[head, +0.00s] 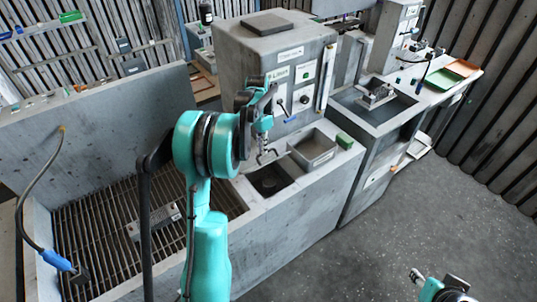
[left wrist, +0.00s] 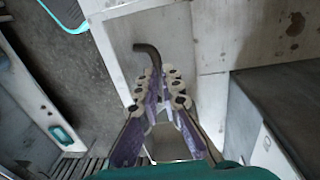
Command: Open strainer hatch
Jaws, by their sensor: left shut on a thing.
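My left gripper (head: 264,140) hangs over the wash unit, above a dark recessed opening (head: 268,182). In the left wrist view its fingers (left wrist: 163,88) are closed together on a bent dark rod (left wrist: 148,50), whose end curves to the left. A pale flat surface lies below the fingers. I cannot tell whether the rod belongs to the strainer hatch, and no part is clearly recognisable as the hatch. A grey square box-like part (head: 313,150) sits just right of the opening. My right gripper (head: 440,288) is partly visible at the bottom edge; its fingers are unclear.
A grey cabinet (head: 262,62) with labels and switches stands behind the opening. A slatted grate (head: 100,225) with a metal block (head: 155,221) lies to the left. A blue-handled hose (head: 57,260) hangs at far left. Open floor (head: 400,220) lies to the right.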

